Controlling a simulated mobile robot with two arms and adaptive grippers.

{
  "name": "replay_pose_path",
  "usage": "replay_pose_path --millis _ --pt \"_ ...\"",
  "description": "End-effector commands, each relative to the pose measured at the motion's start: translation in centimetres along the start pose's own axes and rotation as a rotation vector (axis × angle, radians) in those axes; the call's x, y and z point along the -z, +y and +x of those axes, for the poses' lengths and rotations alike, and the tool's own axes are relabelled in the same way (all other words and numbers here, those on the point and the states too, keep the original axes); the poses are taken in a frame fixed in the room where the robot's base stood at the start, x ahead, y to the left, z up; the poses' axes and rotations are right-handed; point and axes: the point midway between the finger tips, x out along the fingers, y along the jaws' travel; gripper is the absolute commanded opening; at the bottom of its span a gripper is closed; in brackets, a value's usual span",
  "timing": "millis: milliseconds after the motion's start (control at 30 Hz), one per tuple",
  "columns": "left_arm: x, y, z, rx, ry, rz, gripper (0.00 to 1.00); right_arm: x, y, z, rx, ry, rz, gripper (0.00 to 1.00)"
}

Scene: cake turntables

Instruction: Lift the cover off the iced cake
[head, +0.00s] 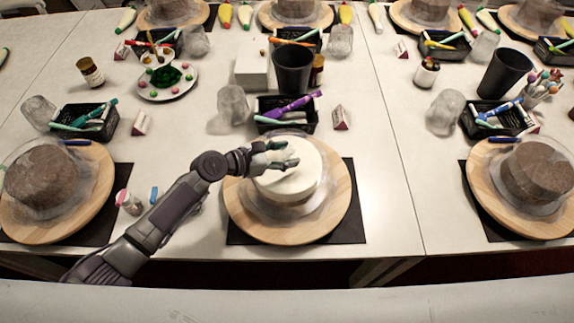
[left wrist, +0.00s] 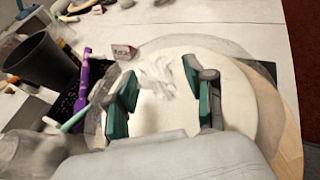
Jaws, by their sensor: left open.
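The white iced cake (head: 290,184) sits on a round wooden turntable (head: 240,221) in the middle of the near table. A clear cover (head: 325,192) is over the cake; its outline is faint. In the left wrist view a glassy, knob-like part of the cover (left wrist: 158,76) shows between my fingers. My left gripper (head: 291,154) is over the top of the cake, with its teal fingers apart. The left wrist view shows the open fingers on either side of the knob-like part; I cannot tell whether they touch it. My right gripper is not in view.
A black tray (head: 302,128) with a purple tool stands behind the cake, near a black cup (head: 293,72). Brown cakes under clear covers stand on turntables at left (head: 45,176) and right (head: 540,172). A small jar (head: 128,202) stands near my left arm.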

Motion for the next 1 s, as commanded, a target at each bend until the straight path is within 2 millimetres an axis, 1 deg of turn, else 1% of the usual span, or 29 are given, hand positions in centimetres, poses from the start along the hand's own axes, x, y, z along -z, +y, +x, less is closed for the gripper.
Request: replay_pose_path --millis 100,300,367,600,633,867,967,1000 --pt "0.0 0.0 0.7 0.001 0.001 0.0 0.54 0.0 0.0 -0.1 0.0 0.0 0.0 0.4" --pt "0.1 0.0 0.7 0.0 0.001 0.0 0.54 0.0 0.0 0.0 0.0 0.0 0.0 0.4" --pt "0.1 0.0 0.7 0.0 0.001 0.0 0.44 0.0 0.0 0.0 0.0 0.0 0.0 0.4" --pt "0.1 0.0 0.6 0.0 0.001 0.0 0.04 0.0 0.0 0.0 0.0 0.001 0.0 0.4" --pt "0.1 0.0 0.6 0.0 0.002 0.0 0.0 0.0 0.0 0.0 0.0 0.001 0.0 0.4" --pt "0.0 0.0 0.6 0.0 0.001 0.0 0.0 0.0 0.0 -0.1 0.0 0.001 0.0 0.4" --pt "-0.6 0.0 0.4 0.0 0.0 0.001 0.0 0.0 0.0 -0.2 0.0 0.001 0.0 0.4" --pt "-1.1 0.0 0.2 -0.001 -0.001 0.003 0.0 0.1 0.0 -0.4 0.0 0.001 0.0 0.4"
